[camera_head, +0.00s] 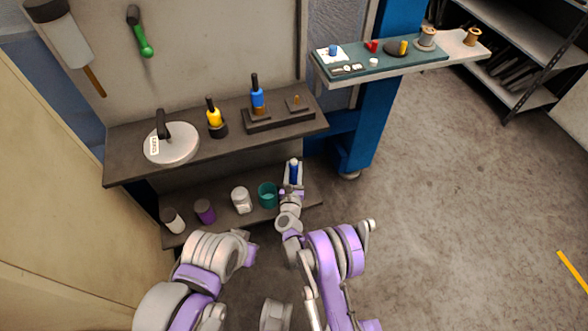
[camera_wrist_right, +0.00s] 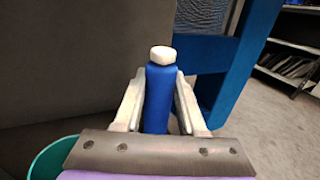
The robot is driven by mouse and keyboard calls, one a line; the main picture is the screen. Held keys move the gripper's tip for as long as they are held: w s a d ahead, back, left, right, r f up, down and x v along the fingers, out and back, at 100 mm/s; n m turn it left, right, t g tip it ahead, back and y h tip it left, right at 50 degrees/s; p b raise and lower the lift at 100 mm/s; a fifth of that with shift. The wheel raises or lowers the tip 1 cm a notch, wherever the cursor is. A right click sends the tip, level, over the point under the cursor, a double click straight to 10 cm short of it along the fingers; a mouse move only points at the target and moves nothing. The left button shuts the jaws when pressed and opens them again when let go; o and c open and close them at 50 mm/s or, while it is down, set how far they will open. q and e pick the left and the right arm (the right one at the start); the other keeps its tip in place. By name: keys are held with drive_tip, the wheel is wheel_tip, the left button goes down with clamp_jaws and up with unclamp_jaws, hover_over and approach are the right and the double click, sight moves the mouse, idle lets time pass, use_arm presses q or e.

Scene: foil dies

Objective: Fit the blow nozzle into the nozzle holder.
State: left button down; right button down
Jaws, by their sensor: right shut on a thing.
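My right gripper (camera_head: 293,178) is shut on a blue cylinder with a pale tip, which I take for the blow nozzle (camera_head: 294,168). It stands upright between the fingers, in front of the lower shelf. In the right wrist view the blue body of the blow nozzle (camera_wrist_right: 159,95) is clear between both fingers. On the upper shelf a long dark block (camera_head: 278,120) carries a blue tool with a black top (camera_head: 257,97) and, at right, a small base with a brass-coloured piece (camera_head: 296,101). I cannot tell for sure whether this block is the nozzle holder. My left gripper is not in view.
The upper shelf (camera_head: 125,152) also bears a yellow tool (camera_head: 214,115) in a round dark base and a pale disc (camera_head: 185,148). A teal cup (camera_head: 267,195) and several jars stand on the lower shelf. A blue post (camera_head: 372,115) rises at right.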

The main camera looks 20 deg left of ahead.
drive_tip(key=shift+f, duration=0.1)
drive_tip(key=shift+f, duration=0.1)
drive_tip(key=c, duration=0.9)
unclamp_jaws()
drive_tip(key=shift+f, duration=0.1)
drive_tip(key=o, duration=0.4)
